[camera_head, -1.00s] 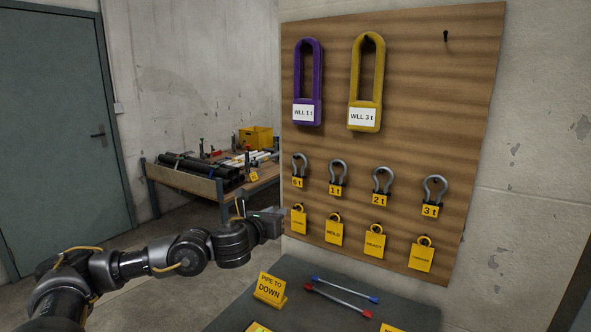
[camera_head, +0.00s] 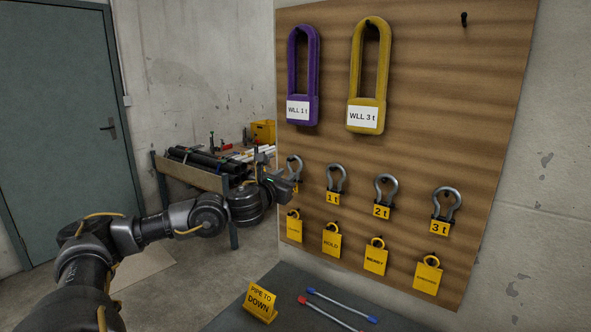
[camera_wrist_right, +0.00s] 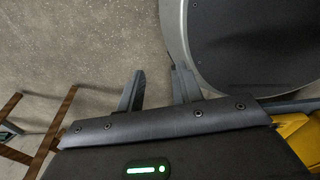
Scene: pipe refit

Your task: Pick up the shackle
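Several grey bow shackles hang in a row on the wooden board. The leftmost shackle (camera_head: 294,163) is partly hidden, and its yellow tag is mostly covered by my left gripper (camera_head: 288,186). To its right hang the 1 t shackle (camera_head: 337,176), the 2 t shackle (camera_head: 386,186) and the 3 t shackle (camera_head: 446,202). My left gripper is at the board's left edge, in front of the leftmost shackle's lower part. Its fingers are too small and overlapped to tell open from shut, or whether they touch. My right gripper (camera_wrist_right: 158,88) is open and empty in the right wrist view.
A purple sling (camera_head: 303,75) and a yellow sling (camera_head: 368,75) hang above. Yellow tags (camera_head: 375,256) hang below the shackles. A workbench (camera_head: 190,173) stands behind my left arm.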

